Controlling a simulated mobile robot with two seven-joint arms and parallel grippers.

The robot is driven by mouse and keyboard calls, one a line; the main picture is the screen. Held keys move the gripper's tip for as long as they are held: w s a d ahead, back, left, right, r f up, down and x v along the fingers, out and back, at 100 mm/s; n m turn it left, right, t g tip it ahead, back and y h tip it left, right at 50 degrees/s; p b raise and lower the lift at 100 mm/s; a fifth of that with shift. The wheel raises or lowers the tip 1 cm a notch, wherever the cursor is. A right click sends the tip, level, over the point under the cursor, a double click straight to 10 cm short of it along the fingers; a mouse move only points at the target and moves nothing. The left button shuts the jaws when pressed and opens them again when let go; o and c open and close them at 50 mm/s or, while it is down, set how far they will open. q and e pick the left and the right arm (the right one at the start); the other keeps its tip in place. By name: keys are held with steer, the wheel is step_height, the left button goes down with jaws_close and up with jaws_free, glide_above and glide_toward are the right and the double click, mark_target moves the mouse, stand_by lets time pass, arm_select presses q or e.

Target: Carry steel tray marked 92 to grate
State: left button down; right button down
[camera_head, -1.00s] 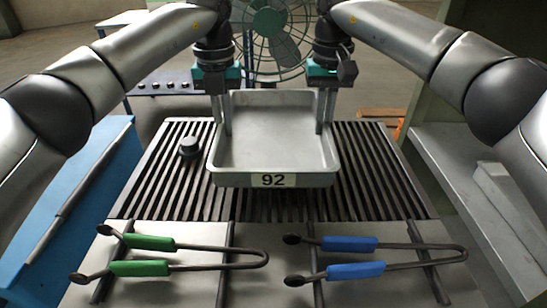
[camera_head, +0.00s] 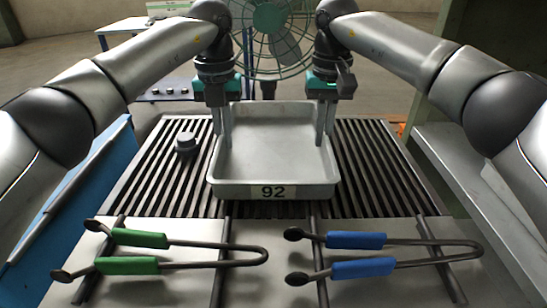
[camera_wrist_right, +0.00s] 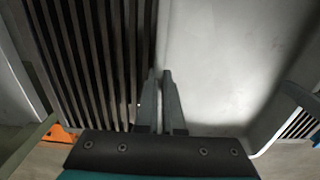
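The grey steel tray (camera_head: 275,150) carries a label reading 92 on its front wall and is empty and roughly level. It is over the dark slatted grate (camera_head: 370,165); whether its bottom touches the slats is hard to tell. My left gripper (camera_head: 224,135) is at the tray's left wall and my right gripper (camera_head: 325,135) at its right wall, both pointing down. In the right wrist view, the fingers of my right gripper (camera_wrist_right: 162,78) are close together on the tray's wall (camera_wrist_right: 162,50), with the tray floor (camera_wrist_right: 215,70) to the right and grate slats (camera_wrist_right: 95,60) to the left.
A dark round knob-like piece (camera_head: 186,143) sits on the grate left of the tray. Green-handled tongs (camera_head: 140,250) and blue-handled tongs (camera_head: 360,253) lie in front of the grate. A fan (camera_head: 270,35) stands behind. A grey ledge (camera_head: 460,180) is at right.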

arm_select(q)
steer(key=shift+a+f, duration=0.15)
steer(key=shift+f, duration=0.15)
arm_select(e)
steer(key=shift+d+f, duration=0.15)
steer(key=shift+f, duration=0.15)
arm_select(q)
steer(key=c, duration=1)
jaws_free()
steer(key=shift+c, duration=0.2)
arm_select(e)
steer(key=c, duration=1)
jaws_free()
steer(key=shift+c, duration=0.2)
arm_select(q)
steer(key=shift+r, duration=0.15)
arm_select(e)
steer(key=shift+r, duration=0.1)
arm_select(q)
step_height(320, 180, up, 12)
arm_select(e)
step_height(320, 180, up, 12)
